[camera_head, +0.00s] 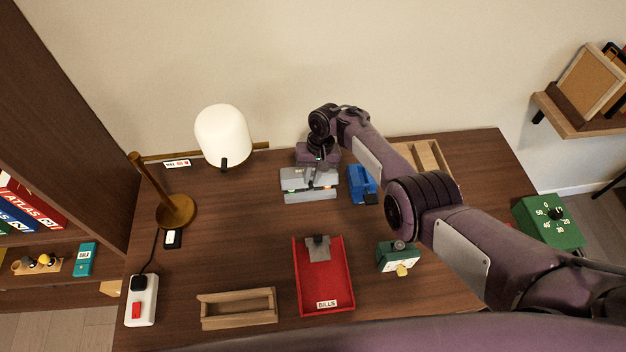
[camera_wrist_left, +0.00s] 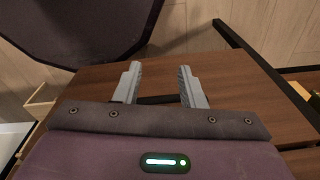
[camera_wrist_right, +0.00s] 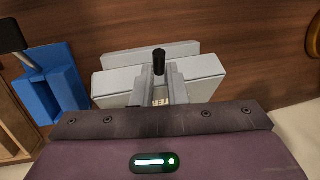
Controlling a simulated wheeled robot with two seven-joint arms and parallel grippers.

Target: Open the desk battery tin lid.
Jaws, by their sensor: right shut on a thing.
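The grey battery tin (camera_head: 310,197) stands at the back of the desk, near the wall. Its pale grey lid (camera_head: 293,178) appears partly raised, with small green and orange spots showing in the gap. In the right wrist view, the lid (camera_wrist_right: 203,72) lies under my fingers, and a black knob (camera_wrist_right: 159,62) stands between the fingertips. My right gripper (camera_wrist_right: 160,84) is shut on this knob; it also shows over the tin in the head view (camera_head: 318,180). My left gripper (camera_wrist_left: 158,80) is open and empty in the left wrist view. It is not in the head view.
A blue object (camera_head: 360,180) stands close to the right of the tin. A lamp (camera_head: 223,137) is at the left.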

